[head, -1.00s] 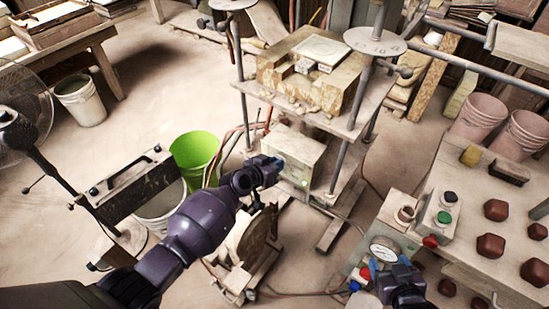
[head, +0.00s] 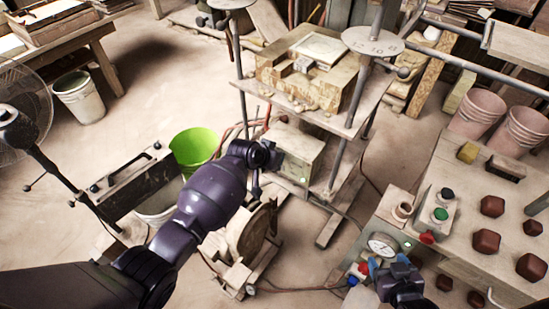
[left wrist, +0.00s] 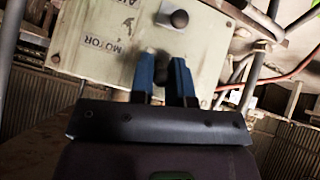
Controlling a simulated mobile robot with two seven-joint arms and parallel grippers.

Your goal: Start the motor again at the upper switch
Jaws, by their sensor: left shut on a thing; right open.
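The grey switch box (head: 303,152) stands under the press, with a small lit green lamp low on its front. The left wrist view shows its panel (left wrist: 130,65) upside down, with a MOTOR label (left wrist: 102,43) and a dark round knob (left wrist: 180,18) standing free. My left gripper (left wrist: 164,62) is at the panel level with the MOTOR label, its blue fingers shut on the upper switch, which they mostly hide. In the head view my wrist covers these fingers. My right gripper (head: 387,264) is open beside the gauge box (head: 384,245).
The press table (head: 315,110) with its posts stands above the box. A wheel-like machine part (head: 250,235) is below my left arm. A green bucket (head: 195,148) and a fan (head: 20,110) are at left. A bench (head: 470,195) with brown blocks is at right.

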